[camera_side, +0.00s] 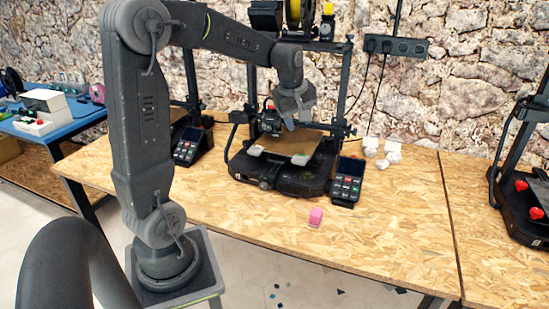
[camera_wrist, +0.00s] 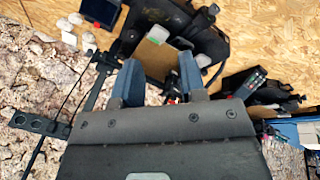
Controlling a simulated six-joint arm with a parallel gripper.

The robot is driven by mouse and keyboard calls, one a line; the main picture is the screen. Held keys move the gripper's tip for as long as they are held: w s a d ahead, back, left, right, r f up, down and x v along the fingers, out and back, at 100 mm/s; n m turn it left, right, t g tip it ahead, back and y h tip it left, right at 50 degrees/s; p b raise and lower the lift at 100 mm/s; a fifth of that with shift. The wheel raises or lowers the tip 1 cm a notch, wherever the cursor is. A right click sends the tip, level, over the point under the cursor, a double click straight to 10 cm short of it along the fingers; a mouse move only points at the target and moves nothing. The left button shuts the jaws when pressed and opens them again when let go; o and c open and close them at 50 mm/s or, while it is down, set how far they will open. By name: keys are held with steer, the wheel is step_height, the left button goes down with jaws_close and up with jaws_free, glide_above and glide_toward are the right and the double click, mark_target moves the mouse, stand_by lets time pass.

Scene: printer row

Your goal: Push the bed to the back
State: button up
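The printer's bed is a brown plate (camera_side: 291,143) on the black middle printer (camera_side: 277,178), with pale blocks at its front corners. My gripper (camera_side: 292,124) is over the rear part of the bed, fingers pointing down, beside the black print head (camera_side: 270,120). In the wrist view my gripper (camera_wrist: 160,61) has its two blue-grey fingers apart, with nothing held between them. Part of the bed (camera_wrist: 153,58) shows between and beyond the fingertips. I cannot tell whether a finger touches the bed; the rest of it is hidden by the gripper.
A control screen (camera_side: 347,181) stands right of the printer, and a pink block (camera_side: 316,216) lies on the wooden table in front. White lumps (camera_side: 384,153) lie behind right. A second printer (camera_side: 525,190) is at the far right. The table's front right is clear.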

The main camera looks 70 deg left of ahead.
steer(key=w+a+f+n+g, duration=0.1)
steer(key=a+f+n, duration=0.4)
steer(key=a, duration=0.5)
steer(key=n, duration=0.5)
glide_toward(274, 161)
steer(key=shift+g, duration=0.3)
steer(key=f, duration=0.2)
steer(key=w+a+f, duration=0.1)
steer(key=f, duration=0.5)
steer(key=shift+w+a, duration=0.2)
steer(key=shift+w, duration=0.2)
steer(key=shift+c, duration=0.2)
jaws_close()
